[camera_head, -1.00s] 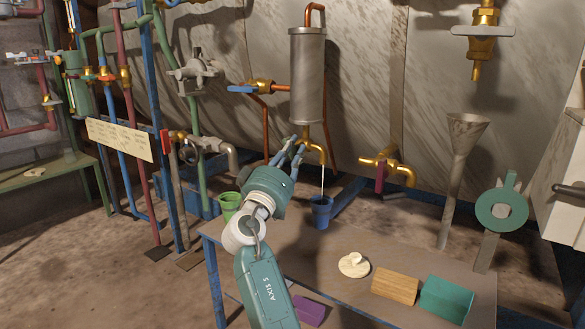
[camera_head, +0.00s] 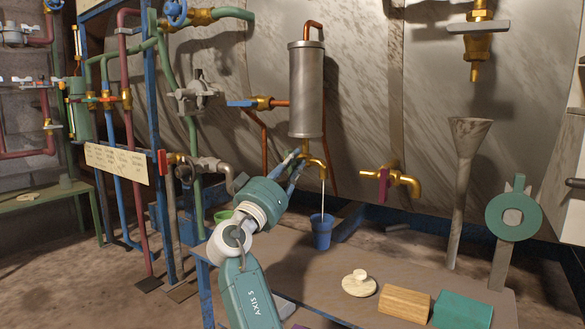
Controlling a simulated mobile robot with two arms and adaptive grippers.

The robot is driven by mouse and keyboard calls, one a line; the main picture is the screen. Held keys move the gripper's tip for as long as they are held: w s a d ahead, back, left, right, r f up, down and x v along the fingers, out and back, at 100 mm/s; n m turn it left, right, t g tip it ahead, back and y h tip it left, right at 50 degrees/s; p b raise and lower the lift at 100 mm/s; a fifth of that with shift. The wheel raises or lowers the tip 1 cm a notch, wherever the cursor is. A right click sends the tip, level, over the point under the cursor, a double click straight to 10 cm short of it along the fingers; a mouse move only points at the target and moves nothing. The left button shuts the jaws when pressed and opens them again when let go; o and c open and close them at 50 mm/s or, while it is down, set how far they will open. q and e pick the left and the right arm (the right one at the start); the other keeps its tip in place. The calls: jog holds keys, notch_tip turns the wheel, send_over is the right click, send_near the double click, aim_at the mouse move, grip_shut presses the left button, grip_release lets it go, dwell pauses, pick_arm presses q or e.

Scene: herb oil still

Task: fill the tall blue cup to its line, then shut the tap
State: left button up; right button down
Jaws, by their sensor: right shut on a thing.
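The tall blue cup (camera_head: 322,236) stands upright on the table under the brass tap (camera_head: 318,163) of the steel cylinder. A thin pale stream (camera_head: 323,196) runs from the tap's spout into the cup. I cannot make out the cup's line or the level inside. My right gripper (camera_head: 294,160) is at the tap, left of the spout, with its fingers shut on the tap's handle, which they mostly hide. My left gripper is not in view.
A green cup (camera_head: 222,216) shows partly behind my right arm. A pale lidded disc (camera_head: 359,284), a wooden block (camera_head: 405,303) and a teal box (camera_head: 462,311) lie at the table's front right. Another brass tap (camera_head: 400,181) with a dark red handle juts from the wall.

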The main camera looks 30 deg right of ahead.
jog(key=c, duration=1.6)
grip_release()
jog(key=v, duration=1.2)
dwell(4.8)
